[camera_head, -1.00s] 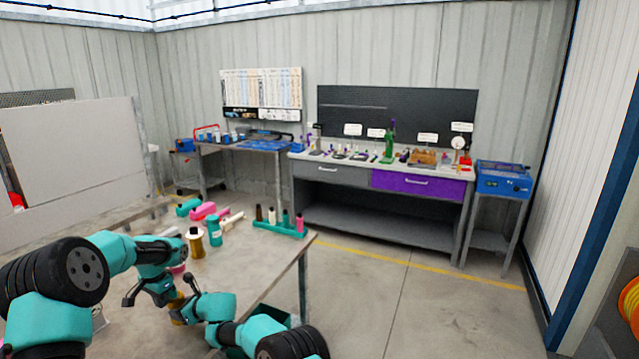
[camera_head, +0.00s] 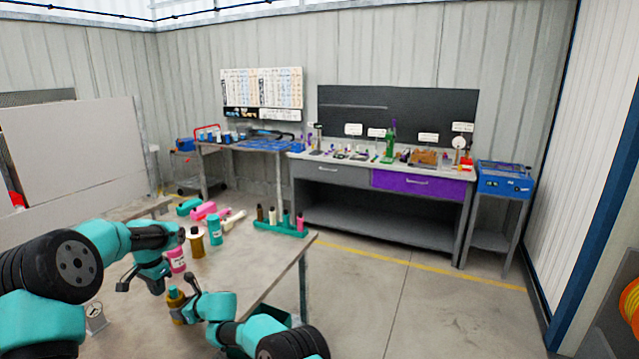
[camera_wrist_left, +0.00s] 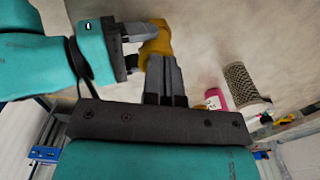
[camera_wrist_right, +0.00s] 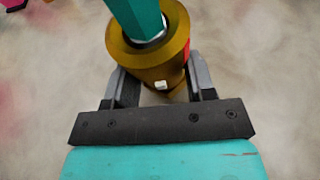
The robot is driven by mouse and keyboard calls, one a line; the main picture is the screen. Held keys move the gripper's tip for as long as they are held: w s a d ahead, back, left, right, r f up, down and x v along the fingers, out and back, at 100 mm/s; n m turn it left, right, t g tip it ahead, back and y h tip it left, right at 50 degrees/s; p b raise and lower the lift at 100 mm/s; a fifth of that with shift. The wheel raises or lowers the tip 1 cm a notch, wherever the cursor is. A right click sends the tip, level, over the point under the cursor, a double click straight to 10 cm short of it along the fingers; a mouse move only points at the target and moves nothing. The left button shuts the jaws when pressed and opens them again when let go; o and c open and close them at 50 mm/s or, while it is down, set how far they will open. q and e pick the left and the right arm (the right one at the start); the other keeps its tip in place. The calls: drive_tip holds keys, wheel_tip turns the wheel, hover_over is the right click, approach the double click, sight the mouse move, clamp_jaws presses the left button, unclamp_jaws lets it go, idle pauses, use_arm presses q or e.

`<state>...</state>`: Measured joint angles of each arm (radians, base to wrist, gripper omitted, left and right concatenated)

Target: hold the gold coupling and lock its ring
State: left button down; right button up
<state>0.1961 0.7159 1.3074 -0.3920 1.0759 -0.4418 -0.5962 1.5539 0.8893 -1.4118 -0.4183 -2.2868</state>
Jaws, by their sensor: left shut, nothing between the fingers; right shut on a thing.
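The gold coupling (camera_head: 175,302) stands upright on the near table with a teal piece in its top. In the right wrist view the coupling (camera_wrist_right: 152,65) sits between the fingers of my right gripper (camera_wrist_right: 155,85), which is shut on it. A small pale tab and a bit of red show on its side. My left gripper (camera_wrist_left: 165,75) is shut and empty, with its fingertips close to the coupling (camera_wrist_left: 157,42) in the left wrist view. I cannot tell whether they touch. The coupling's far side is hidden.
A pink bottle (camera_head: 177,261) and a gold bottle with a dark top (camera_head: 196,243) stand behind the coupling. A teal tray (camera_head: 280,228) with several bottles is near the table's far right edge. A small grey gauge (camera_head: 96,318) stands at left.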

use_arm(q)
drive_tip(key=shift+w+r, duration=0.1)
drive_tip(key=shift+w+a+r, duration=0.2)
drive_tip(key=shift+w+r, duration=0.1)
drive_tip(key=shift+r, duration=0.15)
drive_tip(key=shift+f, duration=0.15)
